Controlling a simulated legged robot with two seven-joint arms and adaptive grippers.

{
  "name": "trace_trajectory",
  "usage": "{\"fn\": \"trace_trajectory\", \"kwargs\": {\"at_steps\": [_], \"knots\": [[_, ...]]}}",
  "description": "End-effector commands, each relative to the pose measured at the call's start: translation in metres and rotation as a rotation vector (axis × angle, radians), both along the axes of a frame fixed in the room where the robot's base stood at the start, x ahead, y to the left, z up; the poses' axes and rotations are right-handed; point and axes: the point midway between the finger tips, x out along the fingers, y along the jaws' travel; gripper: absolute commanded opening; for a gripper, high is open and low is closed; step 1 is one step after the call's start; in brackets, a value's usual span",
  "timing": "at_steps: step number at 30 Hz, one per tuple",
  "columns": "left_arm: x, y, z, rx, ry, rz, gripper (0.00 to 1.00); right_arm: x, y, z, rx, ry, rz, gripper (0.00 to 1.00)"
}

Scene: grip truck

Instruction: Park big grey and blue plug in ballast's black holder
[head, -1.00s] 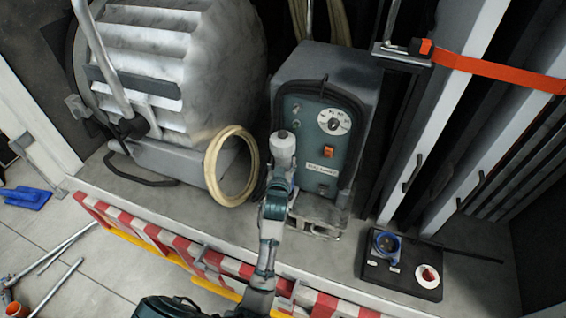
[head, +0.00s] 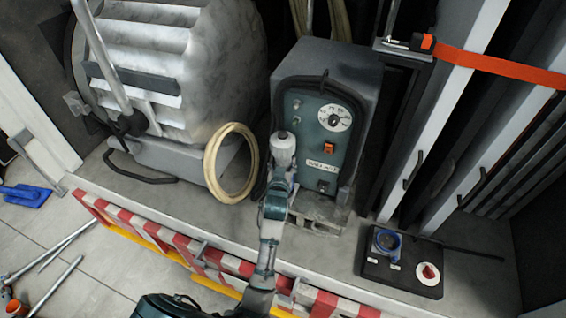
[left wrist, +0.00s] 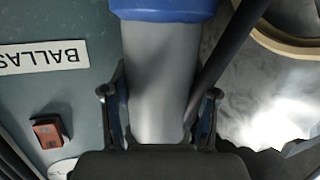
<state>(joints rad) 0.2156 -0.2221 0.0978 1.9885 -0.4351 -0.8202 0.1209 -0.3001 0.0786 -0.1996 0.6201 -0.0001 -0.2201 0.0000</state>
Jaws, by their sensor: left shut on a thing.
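The big grey and blue plug (left wrist: 165,65) fills the middle of the left wrist view, with a grey body and a blue end at the top. My left gripper (left wrist: 161,105) is shut on its grey body, one finger on each side. In the head view my left arm stands in front of the ballast (head: 345,68), a grey box with a teal front, dial and orange switch. The arm hides the plug and the gripper's fingertips there. The ballast's label (left wrist: 42,56) is beside the plug in the left wrist view. I cannot make out the black holder.
A coiled cream hose (head: 231,165) and a large grey lamp (head: 185,75) are left of the ballast. A red-white barrier (head: 205,255) runs along the front edge.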

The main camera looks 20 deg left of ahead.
Motion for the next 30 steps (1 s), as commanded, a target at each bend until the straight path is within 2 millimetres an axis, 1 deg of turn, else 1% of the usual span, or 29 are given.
{"fn": "trace_trajectory", "kwargs": {"at_steps": [20, 21, 23, 24, 30], "knots": [[0.0, 0.0, -0.01, 0.001, -0.005, 0.0, 0.0, 0.0, 0.0, -0.005, 0.0, 0.0, 0.0, 0.73], [0.0, 0.0, -0.009, 0.001, -0.005, 0.0, 0.69, 0.0, 0.0, -0.005, 0.0, 0.0, 0.0, 0.73], [0.0, 0.0, -0.009, 0.001, -0.005, 0.0, 0.84, 0.0, 0.0, -0.005, 0.0, 0.0, 0.0, 0.73], [0.0, 0.0, -0.009, 0.0, -0.004, 0.0, 0.88, 0.0, 0.0, -0.005, 0.0, 0.0, 0.0, 0.73], [0.0, 0.0, -0.01, 0.001, -0.002, 0.0, 0.88, 0.0, 0.0, -0.005, 0.0, 0.0, 0.001, 0.73]]}}
